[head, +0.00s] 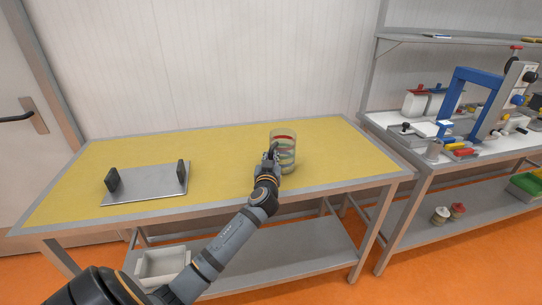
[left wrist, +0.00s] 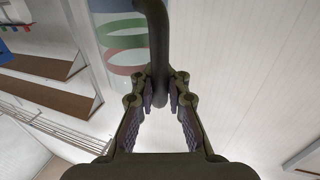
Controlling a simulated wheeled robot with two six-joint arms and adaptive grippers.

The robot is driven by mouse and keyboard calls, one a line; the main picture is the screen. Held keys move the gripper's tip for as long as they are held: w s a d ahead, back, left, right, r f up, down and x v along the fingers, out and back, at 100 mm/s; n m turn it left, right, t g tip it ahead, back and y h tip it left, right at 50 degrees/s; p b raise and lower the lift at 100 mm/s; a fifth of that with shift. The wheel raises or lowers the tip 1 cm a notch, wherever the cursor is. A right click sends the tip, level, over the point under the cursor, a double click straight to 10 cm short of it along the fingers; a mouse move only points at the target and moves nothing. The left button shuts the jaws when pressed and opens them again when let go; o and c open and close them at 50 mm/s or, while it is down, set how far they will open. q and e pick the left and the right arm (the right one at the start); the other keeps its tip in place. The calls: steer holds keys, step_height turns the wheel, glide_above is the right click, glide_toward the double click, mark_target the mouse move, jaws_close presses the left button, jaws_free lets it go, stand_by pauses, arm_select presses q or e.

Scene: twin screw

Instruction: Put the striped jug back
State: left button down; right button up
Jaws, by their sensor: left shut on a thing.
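The striped jug (head: 284,138) is a clear cylinder with red and green bands, at the right part of the yellow-topped table (head: 225,165). It looks upright; whether its base touches the table top is hard to tell. My left gripper (head: 270,160) is in front of it and hides part of its side. In the left wrist view the left gripper (left wrist: 160,95) is shut on the jug's dark handle (left wrist: 157,40), with the banded jug wall (left wrist: 120,42) just beyond. My right gripper is not in view.
A grey tray (head: 147,186) with two black upright handles lies on the table's left side. A white bin (head: 160,265) sits on the lower shelf. A second bench (head: 420,165) with a blue frame (head: 470,76) and small parts stands to the right. The table's middle is clear.

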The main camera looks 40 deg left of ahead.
arm_select(q)
steer(key=shift+f, duration=0.1)
steer(key=c, duration=1.4)
jaws_free()
steer(key=shift+o, duration=0.2)
steer(key=shift+r, duration=0.25)
steer(key=b+v, duration=0.2)
steer(key=v, duration=1)
